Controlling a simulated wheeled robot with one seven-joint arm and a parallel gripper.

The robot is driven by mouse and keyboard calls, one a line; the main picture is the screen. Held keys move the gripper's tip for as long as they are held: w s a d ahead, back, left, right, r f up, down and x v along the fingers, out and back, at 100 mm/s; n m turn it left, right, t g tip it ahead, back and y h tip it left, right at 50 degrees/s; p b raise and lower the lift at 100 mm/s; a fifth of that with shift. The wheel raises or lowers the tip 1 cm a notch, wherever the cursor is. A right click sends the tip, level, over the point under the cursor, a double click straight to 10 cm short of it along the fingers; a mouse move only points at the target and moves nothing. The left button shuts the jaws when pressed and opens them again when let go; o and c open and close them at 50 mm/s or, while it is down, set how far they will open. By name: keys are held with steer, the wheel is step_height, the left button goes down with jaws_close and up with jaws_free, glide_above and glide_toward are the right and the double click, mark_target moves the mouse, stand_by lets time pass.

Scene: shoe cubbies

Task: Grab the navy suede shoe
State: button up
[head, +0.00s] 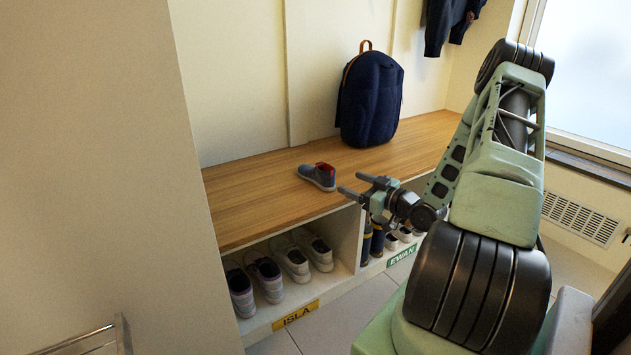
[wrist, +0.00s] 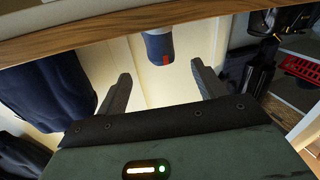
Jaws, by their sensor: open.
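A navy backpack (head: 370,100) stands on the bench (head: 250,200) behind. Below, the ISLA cubby holds several shoes (head: 292,263); the EWAN cubby holds dark boots (head: 377,240) and pale shoes. A wall (head: 90,150) is at left. The bench around the shoe is clear.

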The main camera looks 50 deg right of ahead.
mark_target(334, 176)
steer(key=w, duration=0.3)
steer(key=shift+w+a+b, duration=0.1)
steer(key=shift+w+b, duration=0.15)
steer(key=shift+b, duration=0.15)
steer(key=w+b, duration=0.3)
steer(key=w, duration=0.1)
steer(key=shift+w+a, duration=0.15)
steer(key=shift+w, duration=0.15)
steer(key=shift+w+r, duration=0.1)
steer(key=shift+w, duration=0.3)
steer(key=c, duration=1.1)
